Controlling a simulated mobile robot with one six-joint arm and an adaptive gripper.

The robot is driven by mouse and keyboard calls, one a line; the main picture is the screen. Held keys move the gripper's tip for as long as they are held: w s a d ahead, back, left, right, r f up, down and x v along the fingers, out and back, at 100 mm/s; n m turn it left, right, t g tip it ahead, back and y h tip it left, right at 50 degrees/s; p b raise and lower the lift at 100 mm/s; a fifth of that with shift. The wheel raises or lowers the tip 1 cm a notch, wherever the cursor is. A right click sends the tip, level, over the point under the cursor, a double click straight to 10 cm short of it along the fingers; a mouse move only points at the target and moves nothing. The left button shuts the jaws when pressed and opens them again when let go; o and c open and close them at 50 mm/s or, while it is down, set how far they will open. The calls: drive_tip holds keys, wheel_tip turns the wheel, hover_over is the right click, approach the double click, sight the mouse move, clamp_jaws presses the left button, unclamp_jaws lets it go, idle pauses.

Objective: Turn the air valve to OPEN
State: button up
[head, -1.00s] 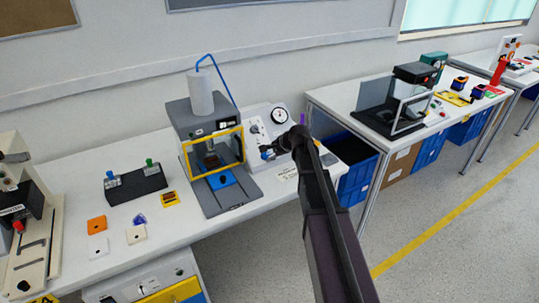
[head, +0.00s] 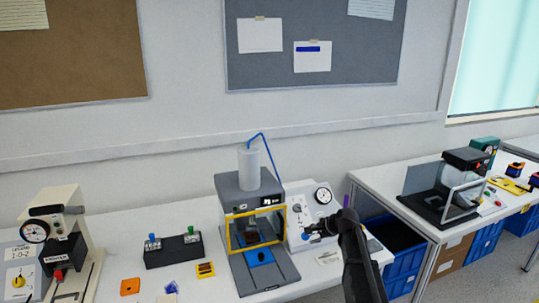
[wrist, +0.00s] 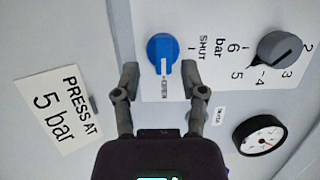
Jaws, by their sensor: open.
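The air valve is a blue round knob (wrist: 161,51) on the light panel, in the upper middle of the wrist view. Its white pointer aims down the picture at the OPEN label (wrist: 165,87); the SHUT label (wrist: 202,47) is to its right. My gripper (wrist: 161,72) is open and empty. Its fingertips are at either side of the knob's lower end, with visible gaps. In the head view my gripper (head: 322,228) is at the control panel (head: 306,200) beside the press, and the blue knob is too small there to read.
A grey pressure knob (wrist: 280,47) with a number scale and a black gauge (wrist: 260,135) are right of the valve. A "PRESS AT 5 bar" card (wrist: 58,108) is at left. The press (head: 250,225) with a yellow-framed guard stands left of the panel.

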drive_tip(key=shift+s+d+r, duration=0.2)
drive_tip(key=shift+s+d, duration=0.1)
drive_tip(key=shift+d, duration=0.45)
drive_tip(key=shift+s+a+n+p, duration=0.2)
drive_tip(key=shift+s+n+p, duration=0.1)
drive_tip(key=shift+s, duration=0.15)
drive_tip(key=shift+s+a+n+p, duration=0.2)
drive_tip(key=shift+s+n, duration=0.1)
drive_tip(key=shift+s, duration=0.15)
drive_tip(key=s+n+g+p, duration=0.1)
drive_tip(key=s, duration=0.3)
drive_tip(key=s+a+r+n+g+h+p, duration=0.1)
drive_tip(key=s+n+p, duration=0.1)
drive_tip(key=s, duration=0.2)
drive_tip(key=s+a+n+g+h+p, duration=0.1)
drive_tip(key=s+n, duration=0.1)
drive_tip(key=s, duration=0.2)
drive_tip(key=shift+s+a+r+p, duration=0.1)
drive_tip(key=shift+a+r+p, duration=0.1)
drive_tip(key=shift+r+p, duration=0.1)
drive_tip(key=s+r+n+g+h+p, duration=0.2)
drive_tip(key=s+n, duration=0.4)
drive_tip(key=s, duration=0.8)
drive_tip(key=shift+d+r+n+g+h+p, duration=0.4)
drive_tip(key=shift+g+h+p, duration=0.2)
drive_tip(key=shift+h+p, duration=0.4)
drive_tip(key=shift+s+a, duration=0.1)
